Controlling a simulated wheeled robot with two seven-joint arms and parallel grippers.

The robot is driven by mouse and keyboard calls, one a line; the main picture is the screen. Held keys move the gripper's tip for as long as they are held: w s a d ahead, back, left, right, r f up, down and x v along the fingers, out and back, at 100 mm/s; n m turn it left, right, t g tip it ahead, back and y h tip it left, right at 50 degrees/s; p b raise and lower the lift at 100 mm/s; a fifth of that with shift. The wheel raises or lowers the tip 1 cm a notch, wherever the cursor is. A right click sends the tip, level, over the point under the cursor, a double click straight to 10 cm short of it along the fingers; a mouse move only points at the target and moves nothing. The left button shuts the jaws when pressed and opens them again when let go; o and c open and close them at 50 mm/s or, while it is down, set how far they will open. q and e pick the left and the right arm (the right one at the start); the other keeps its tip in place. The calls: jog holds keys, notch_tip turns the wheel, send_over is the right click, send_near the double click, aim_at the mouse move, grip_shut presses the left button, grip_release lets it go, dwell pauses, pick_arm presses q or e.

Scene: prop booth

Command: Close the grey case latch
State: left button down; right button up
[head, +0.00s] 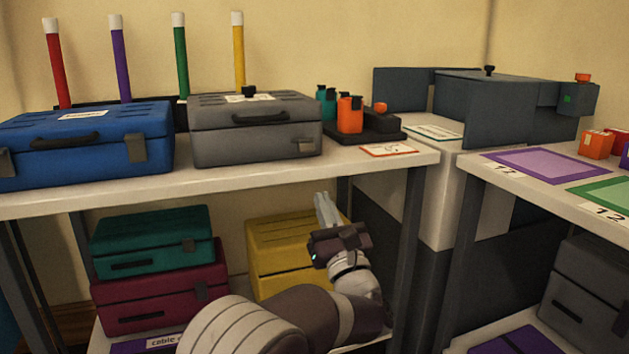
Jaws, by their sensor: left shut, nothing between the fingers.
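The grey case (254,132) stands on the upper white shelf, right of the blue case, with its lid down. A black handle lies on its front top edge. My left gripper (327,207) is shut and empty, pointing up, below the shelf edge and in front of the yellow case. It is lower than the latch and slightly right of it, touching nothing I can make out. My right gripper is not in view.
The white shelf (384,167) edge lies above my left gripper. A blue case (85,142) stands left; a dark rack with orange and teal items (350,115) stands right. Below are teal (152,241), maroon (160,298) and yellow (290,250) cases. A right table (500,180) holds coloured mats.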

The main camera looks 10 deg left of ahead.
aim_at(310, 168)
pick_arm(q)
jog(key=b+x, duration=0.2)
jog(key=x, duration=0.6)
jog(key=shift+w+a+r, duration=0.1)
jog(key=shift+w+a, duration=0.05)
jog(key=shift+w+a+r, duration=0.2)
jog(key=shift+w+r, duration=0.1)
jog(key=shift+r, duration=0.1)
jog(key=shift+s+d+r+g+p, duration=0.1)
jog(key=shift+r+g+p, duration=0.2)
jog(key=shift+p, duration=0.25)
jog(key=shift+h, duration=0.3)
